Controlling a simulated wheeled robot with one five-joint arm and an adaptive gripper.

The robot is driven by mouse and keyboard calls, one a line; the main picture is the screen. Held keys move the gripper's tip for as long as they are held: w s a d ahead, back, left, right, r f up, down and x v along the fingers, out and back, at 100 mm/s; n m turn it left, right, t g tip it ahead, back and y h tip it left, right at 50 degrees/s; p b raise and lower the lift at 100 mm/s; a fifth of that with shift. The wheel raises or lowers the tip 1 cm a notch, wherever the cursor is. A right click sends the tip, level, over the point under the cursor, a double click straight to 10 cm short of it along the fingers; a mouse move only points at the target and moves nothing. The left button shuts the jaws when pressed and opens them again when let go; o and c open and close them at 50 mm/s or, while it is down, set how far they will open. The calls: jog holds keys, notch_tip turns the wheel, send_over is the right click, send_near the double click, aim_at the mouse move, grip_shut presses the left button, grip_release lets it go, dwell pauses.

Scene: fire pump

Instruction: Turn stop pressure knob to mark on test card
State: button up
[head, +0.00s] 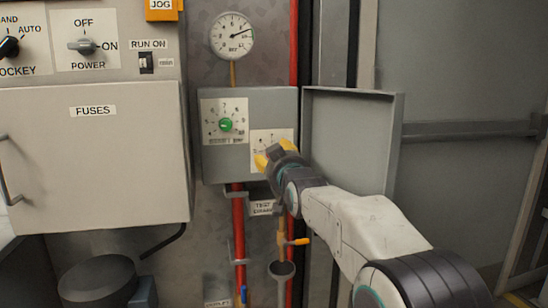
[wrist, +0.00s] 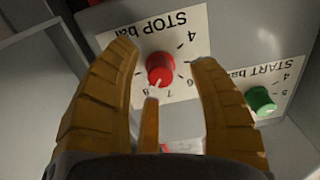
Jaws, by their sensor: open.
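The red stop pressure knob (wrist: 160,70) sits on a white dial plate (wrist: 178,22) marked "STOP bar", upside down in the wrist view. A pale mark on the knob appears to point between 7 and 8. My gripper (head: 275,153) is open in front of this dial, its yellow fingers to either side of the knob in the wrist view. Contact cannot be told. In the head view my gripper hides the knob and part of the stop dial (head: 263,136). A small white label (head: 263,208) below the box begins with "TEST"; its other text is unreadable.
The green start knob (head: 226,125) is left of the stop dial on the same grey box. The box's open door (head: 350,140) stands close right of my gripper. A pressure gauge (head: 232,36) is above; red pipes (head: 238,235) run below.

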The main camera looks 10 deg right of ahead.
jog(key=shift+w, duration=0.9)
grip_shut()
